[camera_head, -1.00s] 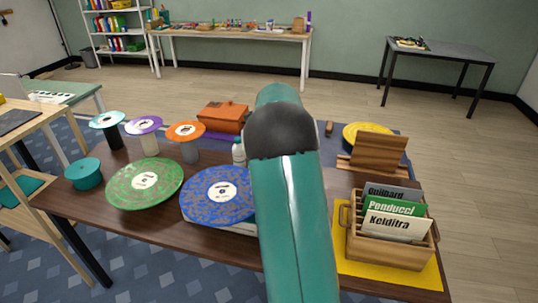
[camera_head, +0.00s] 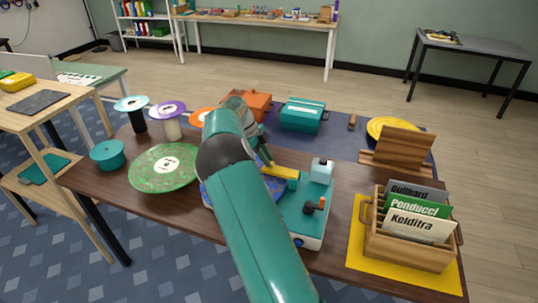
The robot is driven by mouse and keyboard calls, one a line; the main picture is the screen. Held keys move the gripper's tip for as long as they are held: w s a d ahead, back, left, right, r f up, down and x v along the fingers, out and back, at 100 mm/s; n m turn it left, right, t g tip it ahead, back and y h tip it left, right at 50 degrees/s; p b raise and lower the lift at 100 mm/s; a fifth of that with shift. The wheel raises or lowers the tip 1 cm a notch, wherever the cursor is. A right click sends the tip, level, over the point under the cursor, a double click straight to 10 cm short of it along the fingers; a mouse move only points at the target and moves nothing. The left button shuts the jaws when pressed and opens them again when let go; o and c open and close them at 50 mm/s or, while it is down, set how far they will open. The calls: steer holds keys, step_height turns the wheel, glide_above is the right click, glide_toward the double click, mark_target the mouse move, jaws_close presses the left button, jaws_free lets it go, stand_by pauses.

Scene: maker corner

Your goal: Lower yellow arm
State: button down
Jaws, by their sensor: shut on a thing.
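The yellow arm (camera_head: 282,172) belongs to a teal record player (camera_head: 312,222) on the brown table. It reaches left from a pale teal block (camera_head: 321,170) over the blue record (camera_head: 268,196). My gripper (camera_head: 262,158) is at the left end of the yellow arm and is shut on it. My own teal arm hides most of the gripper and much of the blue record. Whether the yellow arm's tip touches the record is hidden. A small orange-topped black knob (camera_head: 316,205) stands on the player's right side.
A green speckled record (camera_head: 163,168) lies to the left, with several small discs on stands behind it. A teal case (camera_head: 303,115) and orange box (camera_head: 256,105) stand behind. A wooden record crate (camera_head: 408,243) sits on a yellow mat (camera_head: 358,259) to the right.

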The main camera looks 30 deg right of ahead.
steer(key=shift+s+d+f+g, duration=0.1)
steer(key=shift+f+g, duration=0.2)
steer(key=shift+f, duration=0.1)
steer(key=c, duration=1.4)
jaws_free()
steer(key=shift+o, duration=0.2)
steer(key=shift+r, duration=0.1)
steer(key=v, duration=1.3)
steer(key=shift+a+r, duration=0.2)
steer(key=shift+a, duration=0.25)
